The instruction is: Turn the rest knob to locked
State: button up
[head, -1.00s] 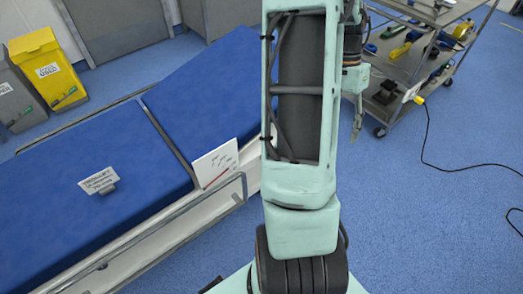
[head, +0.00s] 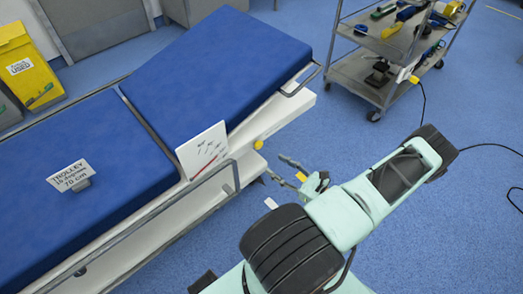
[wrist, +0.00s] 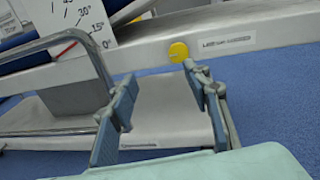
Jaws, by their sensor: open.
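The yellow round knob (wrist: 179,52) sits on the white side rail of the trolley bed, left of a small printed label (wrist: 228,42) that is too blurred to read. In the head view the knob (head: 258,144) is on the bed's near side, below the raised blue backrest. My gripper (wrist: 160,74) is open and empty, its two fingers apart. The knob lies beyond the fingertips, nearer the right finger in the wrist view. In the head view my gripper (head: 282,168) is low beside the bed, to the lower right of the knob, apart from it.
A white angle-scale card (head: 203,150) and a bent metal side rail (head: 205,180) stand left of the knob. The blue bed (head: 85,150) carries a trolley sign (head: 72,177). A steel cart (head: 385,60) with tools stands at the upper right. Blue floor is clear between.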

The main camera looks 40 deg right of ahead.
aim_at(260, 146)
jog(key=w, duration=0.3)
jog(key=w+m+h+b, duration=0.1)
jog(key=w, duration=0.3)
jog(key=w+d+m+h, duration=0.1)
jog(key=w, duration=0.3)
jog(key=shift+w+f+t+b, duration=0.1)
jog(key=shift+f+t+b, duration=0.25)
jog(key=shift+t+b, duration=0.05)
jog(key=shift+c, duration=0.3)
jog(key=c, duration=1.1)
